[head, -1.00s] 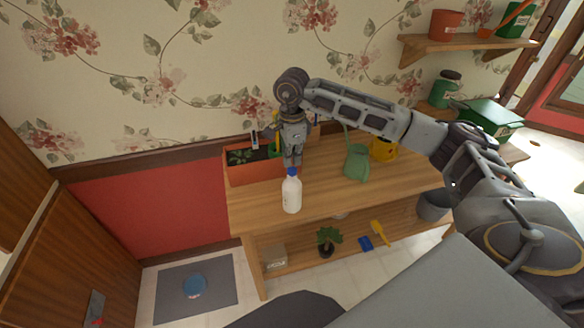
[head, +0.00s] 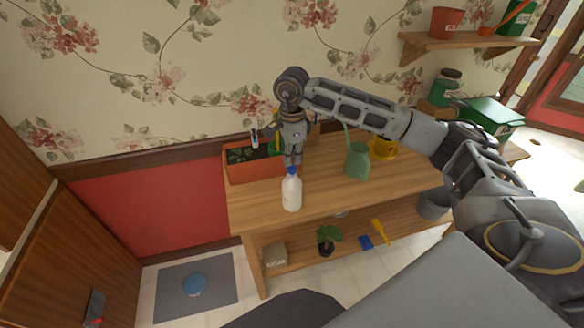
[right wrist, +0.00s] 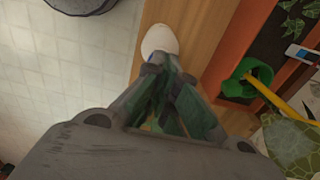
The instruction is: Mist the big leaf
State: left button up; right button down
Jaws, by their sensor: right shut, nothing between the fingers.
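A white bottle with a blue top (head: 291,194) stands upright near the front edge of the wooden bench. My right gripper (head: 292,162) is shut and points down right above the blue top. Its fingers hold nothing; whether the tips touch the top I cannot tell. In the right wrist view the shut fingers (right wrist: 172,85) lie just below the white bottle (right wrist: 160,40). A large pale green, patterned leaf shape (right wrist: 292,145) shows at the lower right there. In the head view my right gripper and wrist cover the area behind the bottle. My left gripper is not in view.
An orange planter (head: 265,174) with small plants stands left of the gripper. A green watering can (head: 356,162) and a yellow pot (head: 383,149) stand to the right. A potted plant (head: 328,240) sits on the lower shelf. The bench top (head: 325,195) right of the bottle is clear.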

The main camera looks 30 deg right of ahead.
jog(key=shift+f+b, duration=0.9)
jog(key=shift+f, duration=0.35)
jog(key=shift+r, duration=0.15)
jog(key=shift+r+p, duration=0.75)
jog(key=shift+r, duration=0.6)
jog(key=shift+r+p, duration=1.45)
jog(key=shift+r, duration=1.55)
